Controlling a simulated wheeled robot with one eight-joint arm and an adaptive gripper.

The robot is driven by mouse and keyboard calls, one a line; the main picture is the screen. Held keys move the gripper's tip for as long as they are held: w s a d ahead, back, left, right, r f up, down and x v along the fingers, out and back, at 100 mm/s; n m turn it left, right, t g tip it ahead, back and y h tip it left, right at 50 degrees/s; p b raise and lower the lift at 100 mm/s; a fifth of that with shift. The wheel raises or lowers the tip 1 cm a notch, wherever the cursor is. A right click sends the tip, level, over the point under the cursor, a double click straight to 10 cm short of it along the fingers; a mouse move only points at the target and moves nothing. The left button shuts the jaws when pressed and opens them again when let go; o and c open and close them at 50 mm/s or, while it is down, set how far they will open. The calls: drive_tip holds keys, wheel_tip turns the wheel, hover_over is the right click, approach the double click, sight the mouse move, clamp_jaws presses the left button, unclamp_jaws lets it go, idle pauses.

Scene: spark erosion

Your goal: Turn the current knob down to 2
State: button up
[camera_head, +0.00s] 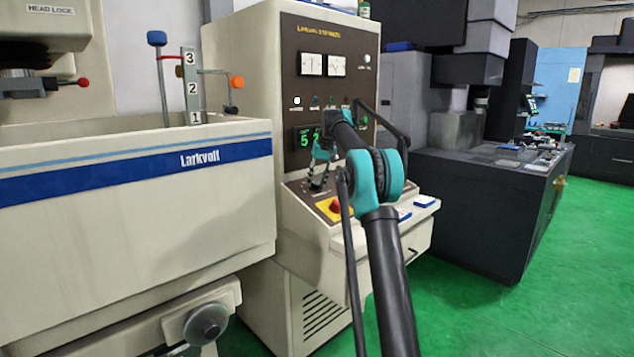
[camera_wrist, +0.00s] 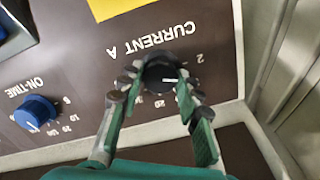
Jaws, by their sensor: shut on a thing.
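The current knob (camera_wrist: 163,72) is a dark round knob with a white pointer line, under the upside-down label "CURRENT A" in the wrist view. A "2" is printed to its right, and a "20" shows below it. The pointer lies toward the lower right part of the knob, but its exact reading is unclear. My gripper (camera_wrist: 160,80) has a finger on either side of the knob and is shut on it. In the head view my gripper (camera_head: 317,180) reaches down to the sloped control panel, and the knob is not clear there.
A blue ON-TIME knob (camera_wrist: 36,112) sits left of the current knob in the wrist view. A red emergency button (camera_head: 336,206) on a yellow plate is near my gripper. The green display (camera_head: 304,138) starts with "5" and is partly hidden by my arm. The Larkvolt tank (camera_head: 130,200) stands left.

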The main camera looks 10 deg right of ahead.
drive_tip(key=shift+n, duration=1.9)
drive_tip(key=o, duration=1.2)
drive_tip(key=shift+c, duration=0.2)
drive_tip(key=shift+r, duration=0.1)
drive_tip(key=v, duration=1.2)
drive_tip(key=shift+a, duration=0.15)
drive_tip(key=s+f+m, duration=0.1)
drive_tip(key=s+f, duration=1.1)
drive_tip(key=s, duration=0.5)
drive_tip(key=s+d+f+m+t+h, duration=0.1)
drive_tip(key=s+f+m, duration=0.1)
drive_tip(key=s+f, duration=1.1)
drive_tip(key=s+d+f+m+h, duration=0.1)
drive_tip(key=s+f+m, duration=0.1)
drive_tip(key=s+f, duration=1.1)
drive_tip(key=s, duration=1)
drive_tip(key=shift+s+f+t, duration=0.15)
drive_tip(key=shift+s+t, duration=0.1)
drive_tip(key=shift+t, duration=0.15)
